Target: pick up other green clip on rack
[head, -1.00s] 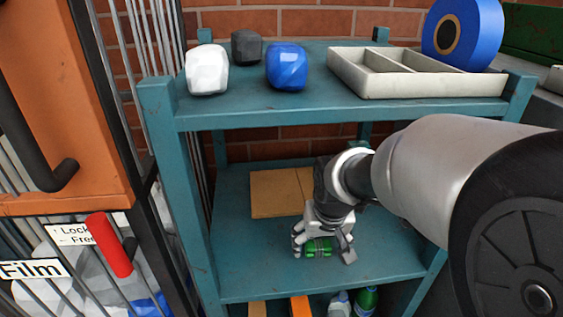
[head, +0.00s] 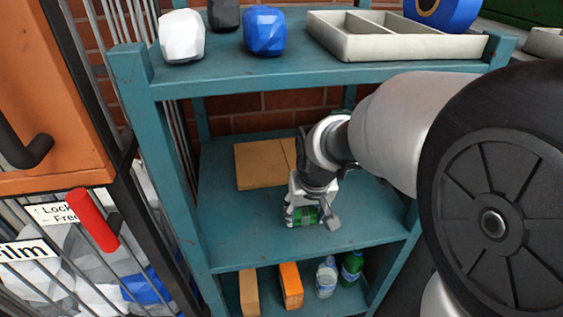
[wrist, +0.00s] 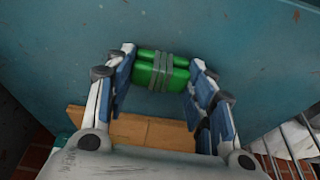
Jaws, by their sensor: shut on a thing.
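The green clip (wrist: 148,74) shows in the wrist view as two green bars with grey bands around the middle. It lies between the blue-padded fingers of my gripper (wrist: 163,63), which is shut on it. In the head view my gripper (head: 311,217) points down at the middle shelf of the teal rack (head: 245,245), near its front. The clip (head: 304,215) shows partly between the fingers there. I cannot tell whether it still touches the shelf. No second green clip is visible.
Flat tan cardboard (head: 262,165) lies behind my gripper on the same shelf. The upper shelf, with a divided tray (head: 385,45), a blue lump (head: 264,32) and a white lump (head: 181,36), is above. Bottles (head: 326,277) and boxes (head: 290,285) stand below. A wire cage (head: 90,265) is left.

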